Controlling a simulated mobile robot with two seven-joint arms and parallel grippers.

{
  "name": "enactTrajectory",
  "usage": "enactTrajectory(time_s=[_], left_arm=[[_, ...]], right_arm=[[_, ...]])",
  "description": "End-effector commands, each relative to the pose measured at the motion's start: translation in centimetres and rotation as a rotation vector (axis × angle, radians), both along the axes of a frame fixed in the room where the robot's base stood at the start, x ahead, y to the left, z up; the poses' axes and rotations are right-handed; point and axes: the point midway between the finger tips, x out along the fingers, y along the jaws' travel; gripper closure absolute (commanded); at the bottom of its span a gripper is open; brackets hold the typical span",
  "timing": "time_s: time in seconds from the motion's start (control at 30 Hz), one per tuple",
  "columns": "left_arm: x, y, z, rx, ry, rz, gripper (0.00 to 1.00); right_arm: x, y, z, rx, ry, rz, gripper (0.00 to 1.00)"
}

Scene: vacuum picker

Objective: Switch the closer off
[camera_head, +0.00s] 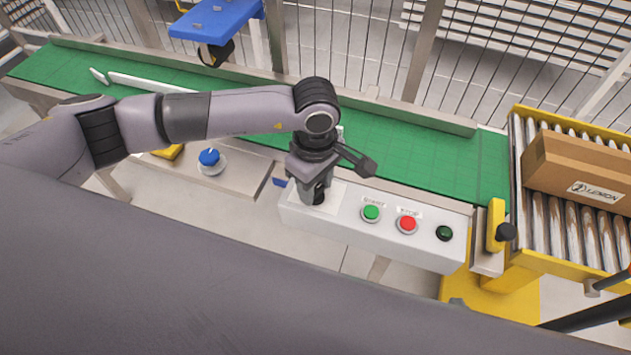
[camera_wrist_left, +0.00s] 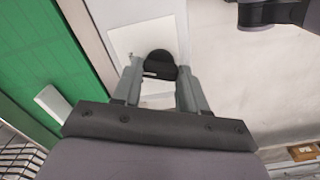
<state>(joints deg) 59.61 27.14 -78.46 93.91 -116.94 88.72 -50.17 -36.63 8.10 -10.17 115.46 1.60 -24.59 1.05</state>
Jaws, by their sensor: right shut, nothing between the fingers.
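My left gripper (camera_head: 318,192) points down at the left end of a white control box (camera_head: 420,250). In the left wrist view the two fingers (camera_wrist_left: 160,75) stand on either side of a black knob (camera_wrist_left: 160,62) on a white plate (camera_wrist_left: 128,38). The fingers are close to the knob, but I cannot tell whether they touch it. In the head view the gripper hides most of the knob. The box also has a green button (camera_head: 371,212), a red button (camera_head: 407,224) and a dark green button (camera_head: 444,233). My right gripper does not show.
A green conveyor (camera_head: 440,155) runs behind the box. A blue knob (camera_head: 209,156) sits further left. At right, a cardboard box (camera_head: 570,165) rests on rollers (camera_head: 560,225) beside a yellow-and-black fitting (camera_head: 497,225). Wire fencing stands behind.

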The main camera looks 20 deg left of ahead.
Motion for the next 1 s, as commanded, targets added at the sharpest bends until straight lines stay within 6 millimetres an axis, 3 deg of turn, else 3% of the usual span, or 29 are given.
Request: enactTrajectory(time_s=[0.47,1.0], left_arm=[[0.0,0.0,-0.1,-0.001,-0.001,0.082,0.88],[0.0,-0.1,-0.1,-0.002,0.000,0.513,0.88]], right_arm=[[-0.1,-0.3,-0.7,-0.009,0.005,0.006,1.00],[0.0,0.2,-1.8,0.006,0.008,0.008,1.00]])
